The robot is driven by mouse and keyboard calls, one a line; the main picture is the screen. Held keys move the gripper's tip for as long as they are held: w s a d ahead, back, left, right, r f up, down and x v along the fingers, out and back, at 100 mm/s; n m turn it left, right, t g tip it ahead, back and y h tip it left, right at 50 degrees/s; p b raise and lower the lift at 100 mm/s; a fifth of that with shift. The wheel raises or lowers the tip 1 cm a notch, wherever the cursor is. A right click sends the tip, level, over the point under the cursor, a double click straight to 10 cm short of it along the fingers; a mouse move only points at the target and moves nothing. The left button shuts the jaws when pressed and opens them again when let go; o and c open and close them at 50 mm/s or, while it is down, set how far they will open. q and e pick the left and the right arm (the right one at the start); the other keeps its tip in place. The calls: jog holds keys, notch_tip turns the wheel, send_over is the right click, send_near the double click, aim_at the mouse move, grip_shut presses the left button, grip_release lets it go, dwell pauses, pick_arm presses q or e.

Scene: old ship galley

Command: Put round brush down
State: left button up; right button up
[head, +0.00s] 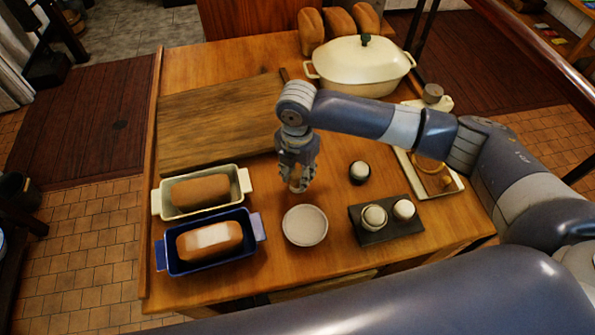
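My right gripper (297,172) reaches in from the right and points down over the wooden table. It appears shut on a small tan and pale thing at its fingertips, which I take to be the round brush (295,184). The fingers hide most of it, so its shape is unclear. It is just behind a small pale round dish (305,226). I cannot tell whether it touches the tabletop. My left gripper is not in view.
A cutting board (215,125), a cream loaf pan (243,184) and a blue loaf pan (249,229) are on the left. A lidded cream pot (358,62) stands behind. A dark jar (359,172), a dark tray (378,234) with two small jars and a pale tray (452,187) are right.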

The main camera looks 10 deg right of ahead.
aim_at(297, 173)
dwell(0.3)
notch_tip(297, 173, up, 12)
jog(key=b, duration=0.2)
jog(key=shift+r, duration=0.15)
jog(key=shift+s, duration=0.1)
dwell(0.6)
